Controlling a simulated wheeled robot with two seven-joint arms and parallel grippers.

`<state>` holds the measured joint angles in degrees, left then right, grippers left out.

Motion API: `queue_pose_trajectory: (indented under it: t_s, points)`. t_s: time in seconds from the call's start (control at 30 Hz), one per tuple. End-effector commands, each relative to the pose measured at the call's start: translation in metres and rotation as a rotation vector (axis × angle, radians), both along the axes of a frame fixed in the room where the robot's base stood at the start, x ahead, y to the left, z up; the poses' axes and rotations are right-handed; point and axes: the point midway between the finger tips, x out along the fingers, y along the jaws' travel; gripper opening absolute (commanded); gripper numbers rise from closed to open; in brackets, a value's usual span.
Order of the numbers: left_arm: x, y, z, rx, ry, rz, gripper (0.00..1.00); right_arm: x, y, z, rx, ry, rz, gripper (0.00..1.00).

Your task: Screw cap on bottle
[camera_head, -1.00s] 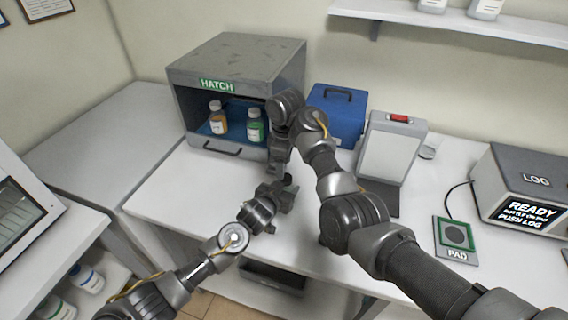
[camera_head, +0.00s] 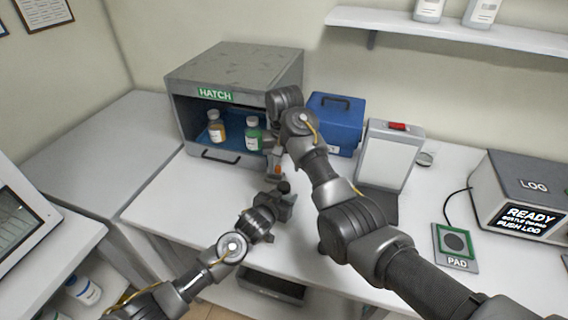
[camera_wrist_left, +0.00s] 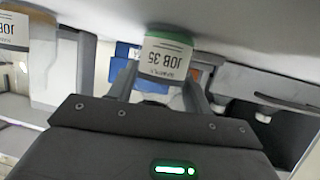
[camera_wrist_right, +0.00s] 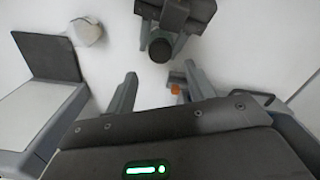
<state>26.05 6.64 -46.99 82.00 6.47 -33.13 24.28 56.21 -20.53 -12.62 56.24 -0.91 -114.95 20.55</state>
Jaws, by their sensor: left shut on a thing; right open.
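My left gripper (camera_head: 279,203) is shut on a bottle with a JOB 35 label and green at one end (camera_wrist_left: 166,60); the left wrist view looks upside down. A dark round cap-like top (camera_wrist_right: 160,50) shows between the left fingers in the right wrist view and above them in the head view (camera_head: 284,187). I cannot tell how tightly it sits on the bottle. My right gripper (camera_wrist_right: 160,74) is open, its fingers apart and empty, above and beside the dark top. In the head view its own arm partly hides it.
A blue case (camera_head: 335,122), a grey stand (camera_head: 388,155), the PAD (camera_head: 455,243) and the LOG box (camera_head: 525,185) are to the right. The table's left part is clear.

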Motion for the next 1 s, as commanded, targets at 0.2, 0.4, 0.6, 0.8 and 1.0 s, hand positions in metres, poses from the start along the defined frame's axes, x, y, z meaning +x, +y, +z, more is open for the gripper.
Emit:
queue_pose_trajectory:
  t_s: [0.2, 0.4, 0.6, 0.8, 1.0]
  points:
    - [-0.002, 0.001, -0.005, 0.007, 0.009, 0.0, 0.0, 0.0, 0.0, -0.006, 0.0, 0.0, 0.003, 0.54]
    - [-0.002, 0.001, -0.005, 0.007, 0.009, 0.0, 0.0, 0.0, 0.0, -0.032, -0.001, 0.002, 0.004, 0.54]
    - [-0.002, 0.001, -0.005, 0.007, 0.009, 0.0, 0.0, 0.0, 0.0, -0.06, -0.002, 0.0, 0.005, 0.54]
    - [-0.002, 0.001, -0.005, 0.007, 0.009, 0.0, 0.0, 0.0, 0.0, -0.077, -0.001, -0.001, 0.004, 0.54]
    - [-0.002, 0.001, -0.005, 0.007, 0.009, 0.0, 0.0, 0.0, 0.0, -0.081, 0.0, -0.002, 0.004, 0.54]
